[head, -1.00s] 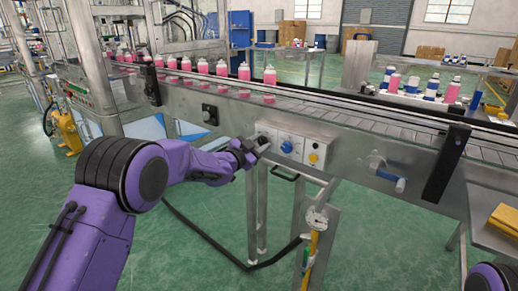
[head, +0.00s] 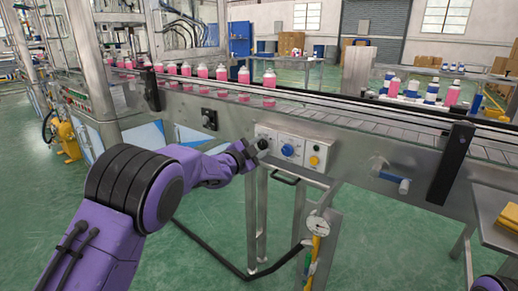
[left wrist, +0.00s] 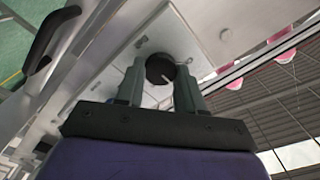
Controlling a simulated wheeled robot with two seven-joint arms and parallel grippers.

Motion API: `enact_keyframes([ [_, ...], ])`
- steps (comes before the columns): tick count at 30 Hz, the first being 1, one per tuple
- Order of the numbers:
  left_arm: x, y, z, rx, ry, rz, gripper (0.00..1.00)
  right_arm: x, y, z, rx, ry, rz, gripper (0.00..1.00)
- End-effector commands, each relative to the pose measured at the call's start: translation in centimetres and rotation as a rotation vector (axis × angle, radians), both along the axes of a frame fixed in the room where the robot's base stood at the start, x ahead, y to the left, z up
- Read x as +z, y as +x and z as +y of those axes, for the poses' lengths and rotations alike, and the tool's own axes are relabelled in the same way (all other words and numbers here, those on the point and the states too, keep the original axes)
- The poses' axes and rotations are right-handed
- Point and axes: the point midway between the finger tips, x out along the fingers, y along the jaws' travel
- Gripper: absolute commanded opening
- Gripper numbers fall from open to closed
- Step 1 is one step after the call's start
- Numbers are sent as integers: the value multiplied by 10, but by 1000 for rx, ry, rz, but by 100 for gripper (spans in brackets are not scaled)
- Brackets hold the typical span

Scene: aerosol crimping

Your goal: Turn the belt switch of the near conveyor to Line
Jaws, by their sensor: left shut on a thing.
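The near conveyor (head: 345,130) carries a row of control boxes on its front side. The leftmost white box (head: 266,131) has a round black knob (head: 262,143), partly hidden by my gripper. My left gripper (head: 256,147) is shut on this knob. In the left wrist view the black knob (left wrist: 160,68) sits between the two fingers (left wrist: 159,88), with a pale mark on its face. The panel lettering is too small to read.
Beside the black knob are a blue knob (head: 287,150) and a yellow button (head: 314,161). A handle (head: 285,180) sits below them. A blue-handled valve (head: 404,186) is further right. Pink bottles (head: 243,75) stand along the belt.

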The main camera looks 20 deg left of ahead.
Motion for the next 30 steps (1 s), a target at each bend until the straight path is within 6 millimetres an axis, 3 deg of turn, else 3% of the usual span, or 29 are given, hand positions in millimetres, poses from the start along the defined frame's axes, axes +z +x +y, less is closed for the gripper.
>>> enact_keyframes([
  [5,-1,0,0,0,0,1,7,0,0,0,0,0,0,43],
  [6,-1,0,0,0,0,2,47,0,0,0,0,0,0,43],
  [8,-1,0,0,0,0,2,63,0,0,0,0,0,0,43],
  [19,-1,-7,3,0,0,3,63,-1,0,0,0,0,0,43],
  [30,0,-82,30,2,-2,2,63,-4,0,0,0,0,0,43],
])
